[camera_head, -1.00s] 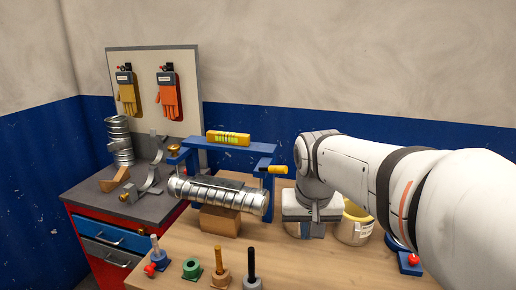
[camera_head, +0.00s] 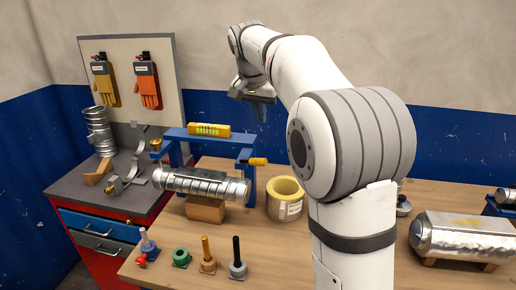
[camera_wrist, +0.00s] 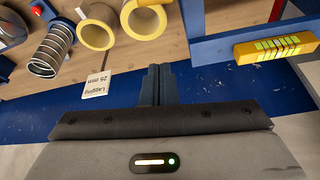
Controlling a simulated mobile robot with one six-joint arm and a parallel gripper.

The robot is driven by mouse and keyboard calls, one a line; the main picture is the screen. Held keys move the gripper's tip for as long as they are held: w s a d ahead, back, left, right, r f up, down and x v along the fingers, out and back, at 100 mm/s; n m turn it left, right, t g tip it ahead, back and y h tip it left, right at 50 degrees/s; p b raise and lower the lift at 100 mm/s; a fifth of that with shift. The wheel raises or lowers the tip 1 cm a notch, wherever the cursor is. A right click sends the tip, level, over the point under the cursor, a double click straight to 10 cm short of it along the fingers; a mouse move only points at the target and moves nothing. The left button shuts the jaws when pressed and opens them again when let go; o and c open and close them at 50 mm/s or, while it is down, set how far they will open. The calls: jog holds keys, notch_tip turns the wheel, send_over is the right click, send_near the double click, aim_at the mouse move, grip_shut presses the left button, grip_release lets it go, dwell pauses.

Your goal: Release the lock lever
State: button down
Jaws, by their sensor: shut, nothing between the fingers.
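A spiral duct (camera_head: 190,184) lies on a brown block under a blue frame (camera_head: 215,140) on the bench. A yellow-handled lever (camera_head: 258,161), which looks like the lock lever, sticks out sideways at the frame's right post.
A silver cylinder (camera_head: 465,237) lies at right.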

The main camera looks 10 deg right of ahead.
aim_at(258, 162)
notch_tip(258, 162, down, 11)
jog(key=p, duration=0.2)
jog(key=shift+r, duration=0.15)
dwell(0.3)
jog(key=shift+s, duration=0.15)
jog(key=shift+a, duration=0.1)
